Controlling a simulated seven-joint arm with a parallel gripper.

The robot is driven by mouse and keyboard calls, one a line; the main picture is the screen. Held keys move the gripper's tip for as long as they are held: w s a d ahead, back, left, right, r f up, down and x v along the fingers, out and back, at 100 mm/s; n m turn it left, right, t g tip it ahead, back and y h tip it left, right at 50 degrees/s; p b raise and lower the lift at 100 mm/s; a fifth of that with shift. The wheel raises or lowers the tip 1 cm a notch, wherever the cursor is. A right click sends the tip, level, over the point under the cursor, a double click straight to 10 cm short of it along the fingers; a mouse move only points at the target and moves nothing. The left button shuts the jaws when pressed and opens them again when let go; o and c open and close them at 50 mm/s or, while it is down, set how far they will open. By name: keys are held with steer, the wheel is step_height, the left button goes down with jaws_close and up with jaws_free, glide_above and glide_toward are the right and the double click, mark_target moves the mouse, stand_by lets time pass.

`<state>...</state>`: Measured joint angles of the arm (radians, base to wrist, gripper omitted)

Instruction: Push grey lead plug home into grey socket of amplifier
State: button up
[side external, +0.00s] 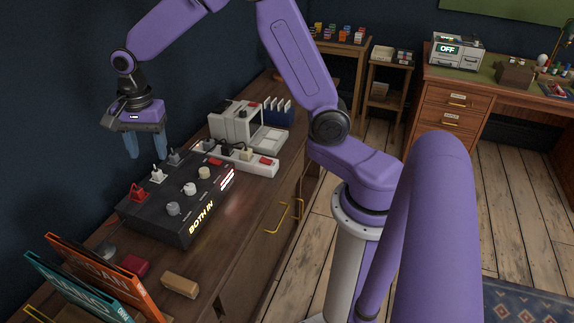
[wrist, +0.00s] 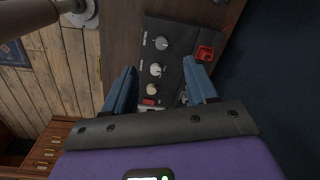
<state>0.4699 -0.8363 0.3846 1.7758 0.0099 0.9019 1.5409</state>
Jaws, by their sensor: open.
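The amplifier (side external: 150,218) is a black box on the wooden cabinet, with several knobs on top and a lit "BOTH IN" sign (side external: 201,218). Along its far edge stand a red plug (side external: 137,193), a white plug (side external: 157,174) and a grey plug (side external: 174,157), all appearing seated; exact depth is too small to tell. My gripper (side external: 146,147) is open and empty, its blue fingers pointing down above the wall side of the amplifier, apart from the plugs. In the wrist view the amplifier (wrist: 176,72) and red plug (wrist: 205,53) show; the right finger hides part of the plug row.
A white power strip (side external: 262,168) and a pale grey device (side external: 232,122) stand beyond the amplifier. Books (side external: 105,268), a tan block (side external: 180,285) and a dark red item (side external: 134,265) lie in front of it. The dark wall is close behind.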

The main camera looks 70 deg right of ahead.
steer(key=s+a+r+n, duration=0.2)
steer(key=s+r+n, duration=0.1)
steer(key=s+n, duration=1.3)
steer(key=s+d+n, duration=0.2)
steer(key=s+n, duration=0.3)
steer(key=s, duration=0.3)
steer(key=s+d+f+n, duration=0.1)
steer(key=s+d+n, duration=0.1)
steer(key=s+n, duration=0.3)
steer(key=s, duration=0.2)
steer(key=shift+s+d+f+g, duration=0.2)
steer(key=shift+s+d+g, duration=0.1)
steer(key=shift+s+d, duration=0.1)
steer(key=shift+o, duration=0.3)
